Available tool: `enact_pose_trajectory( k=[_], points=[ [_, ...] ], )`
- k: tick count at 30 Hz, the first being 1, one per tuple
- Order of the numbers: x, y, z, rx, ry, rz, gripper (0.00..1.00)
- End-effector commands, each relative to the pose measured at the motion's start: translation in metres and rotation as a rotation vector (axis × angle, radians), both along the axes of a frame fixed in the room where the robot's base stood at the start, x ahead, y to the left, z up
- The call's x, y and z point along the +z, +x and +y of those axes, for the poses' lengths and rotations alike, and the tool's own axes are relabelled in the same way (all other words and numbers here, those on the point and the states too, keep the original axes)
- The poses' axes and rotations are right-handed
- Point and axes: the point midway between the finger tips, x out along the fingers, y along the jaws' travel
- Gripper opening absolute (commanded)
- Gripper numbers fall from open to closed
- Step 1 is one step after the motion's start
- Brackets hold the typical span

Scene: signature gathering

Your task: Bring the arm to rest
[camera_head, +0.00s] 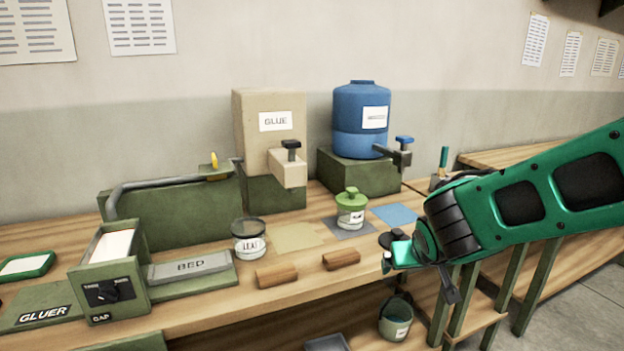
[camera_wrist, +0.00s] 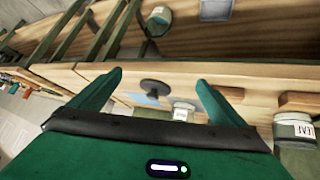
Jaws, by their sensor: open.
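My green arm reaches in from the right in the head view, with a black ringed wrist. My gripper (camera_head: 393,256) is over the bench's front edge, right of the wooden blocks. In the wrist view its two green fingers (camera_wrist: 159,80) stand wide apart with nothing held between them. A dark round knob-like thing (camera_wrist: 157,86) shows beyond the gap, near the bench edge. I cannot tell its exact distance from the fingers.
The bench (camera_head: 210,305) holds a glue box (camera_head: 262,140), a blue tank (camera_head: 352,142), a green-lidded jar (camera_head: 350,215), a leaf jar (camera_head: 248,245) and a gluer (camera_head: 112,270). A bucket (camera_head: 396,325) is below the gripper. Open floor (camera_head: 585,310) lies at right.

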Motion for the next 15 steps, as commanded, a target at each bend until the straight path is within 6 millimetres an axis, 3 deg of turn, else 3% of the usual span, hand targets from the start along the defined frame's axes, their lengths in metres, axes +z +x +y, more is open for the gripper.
enact_pose_trajectory(
  k=[1, 6, 10, 15],
  points=[
    [0.002, -0.015, -0.033, -0.065, 0.003, 0.042, 0.96],
    [-0.001, -0.086, -0.117, -0.251, 0.042, 0.226, 0.96],
    [-0.003, -0.158, -0.16, -0.377, 0.117, 0.377, 0.96],
    [-0.003, -0.247, -0.18, -0.488, 0.251, 0.546, 0.96]
  ],
)
